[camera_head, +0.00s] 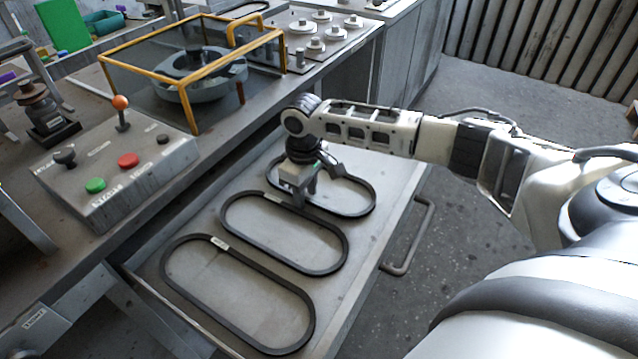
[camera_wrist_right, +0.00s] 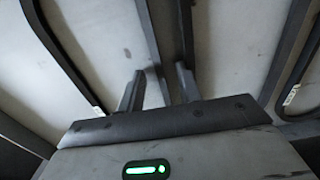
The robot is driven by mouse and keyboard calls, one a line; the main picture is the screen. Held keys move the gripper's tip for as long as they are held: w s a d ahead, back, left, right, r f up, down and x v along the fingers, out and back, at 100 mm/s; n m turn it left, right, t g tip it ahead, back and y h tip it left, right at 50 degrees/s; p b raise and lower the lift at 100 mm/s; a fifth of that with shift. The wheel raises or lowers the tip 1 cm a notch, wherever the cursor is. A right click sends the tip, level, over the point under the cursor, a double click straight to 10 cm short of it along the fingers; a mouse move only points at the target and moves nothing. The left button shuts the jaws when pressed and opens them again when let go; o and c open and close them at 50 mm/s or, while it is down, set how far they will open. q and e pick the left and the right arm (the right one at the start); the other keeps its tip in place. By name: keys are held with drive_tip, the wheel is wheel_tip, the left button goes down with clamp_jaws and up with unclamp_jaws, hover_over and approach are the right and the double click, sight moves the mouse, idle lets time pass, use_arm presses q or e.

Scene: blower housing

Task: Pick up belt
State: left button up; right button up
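Three dark oval belts lie in a row on the pulled-out metal drawer (camera_head: 395,185). They are the near belt (camera_head: 229,314), the middle belt (camera_head: 262,254) and the far belt (camera_head: 343,214), with small pale labels on the near and middle ones. My right gripper (camera_head: 304,198) points down over the neighbouring sides of the middle and far belts. In the right wrist view its fingers (camera_wrist_right: 160,86) are spread apart, with a dark belt strip (camera_wrist_right: 152,45) running between them and another strip close to the right finger. Contact cannot be told. My left gripper is out of view.
The workbench left of the drawer carries a button box (camera_head: 120,175), a yellow-framed guard (camera_head: 190,62) over a grey housing (camera_head: 205,80), and a plate with several pulleys (camera_head: 318,42). The drawer handle (camera_head: 410,240) sticks out over open floor.

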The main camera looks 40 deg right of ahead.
clamp_jaws()
drive_tip(key=shift+r, duration=0.1)
